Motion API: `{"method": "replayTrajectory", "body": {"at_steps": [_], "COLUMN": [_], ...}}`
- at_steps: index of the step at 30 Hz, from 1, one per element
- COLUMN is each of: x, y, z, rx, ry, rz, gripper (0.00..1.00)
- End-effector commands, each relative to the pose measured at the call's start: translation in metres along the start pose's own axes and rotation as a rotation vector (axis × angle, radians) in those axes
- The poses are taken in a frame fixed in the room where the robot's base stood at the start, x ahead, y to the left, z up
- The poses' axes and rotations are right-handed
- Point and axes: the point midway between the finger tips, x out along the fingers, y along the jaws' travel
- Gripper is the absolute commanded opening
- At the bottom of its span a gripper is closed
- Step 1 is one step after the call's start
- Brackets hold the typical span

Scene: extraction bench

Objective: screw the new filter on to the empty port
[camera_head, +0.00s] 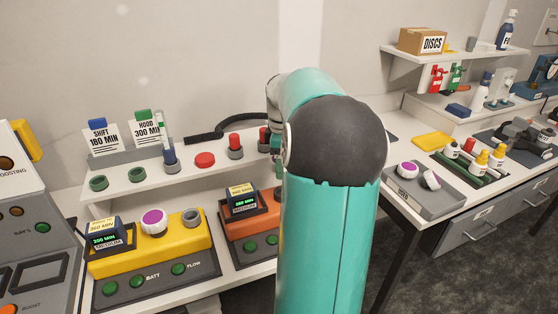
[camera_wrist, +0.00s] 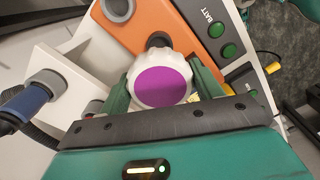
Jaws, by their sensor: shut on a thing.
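My gripper (camera_wrist: 162,88) is shut on a white filter with a ribbed rim and a purple top (camera_wrist: 160,86), one green finger on each side. In the wrist view the filter is over the orange unit (camera_wrist: 165,18), with a dark round piece (camera_wrist: 158,40) showing just beyond its rim. Whether the filter touches a port cannot be told. A grey ring-shaped port (camera_wrist: 117,8) is on the same unit. In the head view my arm hides the gripper, the held filter and much of the orange unit (camera_head: 236,221).
The yellow unit (camera_head: 110,262) carries another purple-topped filter (camera_head: 153,221) and a grey port (camera_head: 191,217). A shelf behind holds red and blue parts (camera_head: 205,160). A grey tray (camera_head: 425,206) with two filters is on the right bench. Dark floor lies between the benches.

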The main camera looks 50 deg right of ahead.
Motion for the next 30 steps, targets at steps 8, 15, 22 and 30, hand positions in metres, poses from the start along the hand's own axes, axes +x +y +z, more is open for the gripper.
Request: {"method": "replayTrajectory", "body": {"at_steps": [8, 15, 22, 30], "x": [0.004, 0.025, 0.045, 0.058], "y": [-0.002, -0.001, -0.001, 0.0], "z": [0.004, 0.004, 0.002, 0.001], "rx": [0.001, 0.0, 0.0, 0.0], "ry": [0.0, 0.0, 0.0, 0.0], "rz": [-0.001, -0.002, -0.002, -0.001], "gripper": [0.33, 0.33, 0.33, 0.33]}}
